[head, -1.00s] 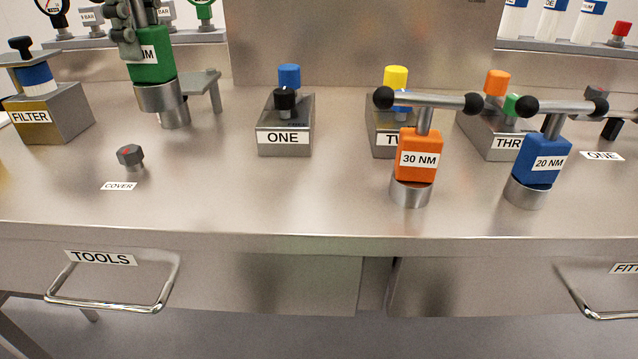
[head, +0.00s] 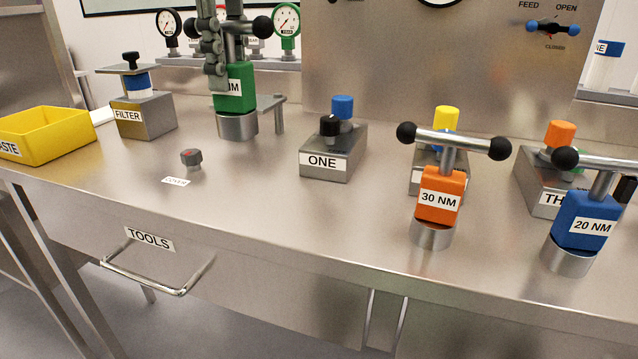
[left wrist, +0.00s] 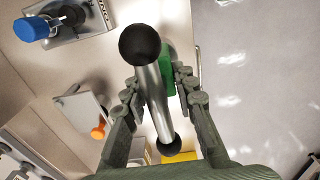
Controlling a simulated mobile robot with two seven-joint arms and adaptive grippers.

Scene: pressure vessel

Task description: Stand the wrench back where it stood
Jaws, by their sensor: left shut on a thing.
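The green wrench (head: 234,90) with a T-handle and black ball ends stands upright at the back left of the bench in the head view. Its lower end meets a round metal cup (head: 238,126); I cannot tell if it is fully seated. My left gripper (head: 212,50) is at its handle and shut on it. In the left wrist view, the fingers of my left gripper (left wrist: 156,80) lie on both sides of the handle bar (left wrist: 152,95), and the green body (left wrist: 167,75) shows behind. My right gripper is not in view.
The orange 30 NM wrench (head: 440,195) and blue 20 NM wrench (head: 586,218) stand at the right. Block ONE (head: 335,155) is right of the green wrench. A small bracket (head: 279,115) is close beside it. The FILTER block (head: 145,115) and yellow bin (head: 45,135) are left.

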